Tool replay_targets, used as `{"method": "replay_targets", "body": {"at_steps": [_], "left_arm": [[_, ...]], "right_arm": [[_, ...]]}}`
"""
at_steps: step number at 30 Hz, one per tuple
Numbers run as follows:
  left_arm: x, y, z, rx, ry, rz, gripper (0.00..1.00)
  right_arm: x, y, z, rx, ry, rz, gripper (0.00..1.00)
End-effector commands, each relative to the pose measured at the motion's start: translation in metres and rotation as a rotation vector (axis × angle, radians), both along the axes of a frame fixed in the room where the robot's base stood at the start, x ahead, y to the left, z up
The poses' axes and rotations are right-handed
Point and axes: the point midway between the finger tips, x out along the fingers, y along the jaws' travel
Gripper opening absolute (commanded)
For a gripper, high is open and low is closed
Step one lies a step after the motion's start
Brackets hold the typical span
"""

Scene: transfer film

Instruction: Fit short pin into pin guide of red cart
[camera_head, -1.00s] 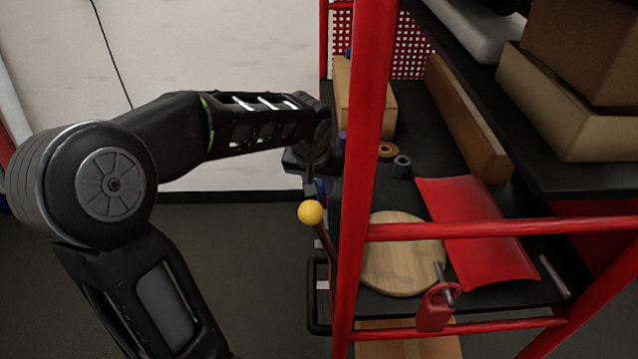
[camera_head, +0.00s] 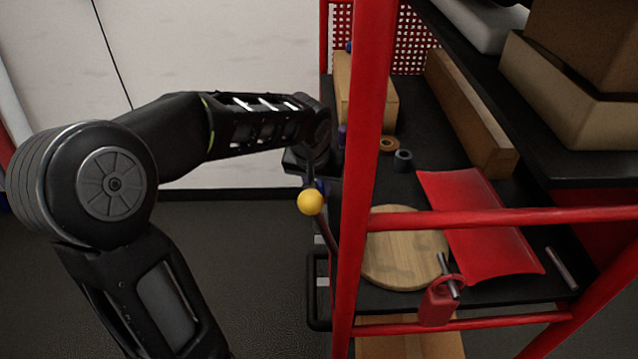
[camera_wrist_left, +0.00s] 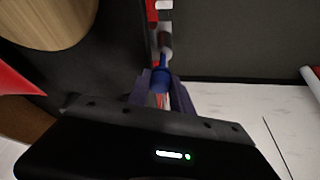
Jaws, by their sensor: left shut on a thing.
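The red cart (camera_head: 368,130) stands right of centre in the head view. My left gripper (camera_head: 316,186) is beside its left upright, small and partly hidden by a yellow ball (camera_head: 310,201). In the left wrist view the gripper (camera_wrist_left: 162,92) is shut on a blue pin-like piece (camera_wrist_left: 160,78). Beyond that piece, nearly in line with it, is a grey cylindrical part (camera_wrist_left: 165,45) next to a red bar of the cart. I cannot tell whether the held piece touches or enters the grey part. The pin guide cannot be made out clearly. My right gripper is not in view.
The cart's shelf holds a round wooden board (camera_head: 400,270), a bent red sheet (camera_head: 478,225), a wooden beam (camera_head: 470,115) and a red block with a metal pin (camera_head: 440,300). Boxes (camera_head: 570,95) sit on the upper shelf. Open floor (camera_head: 270,270) lies left of the cart.

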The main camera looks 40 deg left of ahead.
Motion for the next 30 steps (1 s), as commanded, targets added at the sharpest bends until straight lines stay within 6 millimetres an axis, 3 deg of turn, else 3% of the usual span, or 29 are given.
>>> {"method": "replay_targets", "body": {"at_steps": [9, 10, 19, 30], "left_arm": [[0.0000, 0.0000, -0.0094, 0.000, 0.000, 0.000, 0.00], [0.0001, 0.0000, -0.0083, 0.000, 0.000, 0.000, 0.28], [0.0005, -0.0013, -0.0078, -0.001, -0.001, -0.002, 0.52], [0.0009, -0.0028, -0.0079, -0.004, -0.001, -0.004, 0.52]], "right_arm": [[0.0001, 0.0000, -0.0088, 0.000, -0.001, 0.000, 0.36], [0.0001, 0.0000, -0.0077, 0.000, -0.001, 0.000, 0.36], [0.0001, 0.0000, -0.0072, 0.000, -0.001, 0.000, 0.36], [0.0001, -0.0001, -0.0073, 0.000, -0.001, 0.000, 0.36]]}}
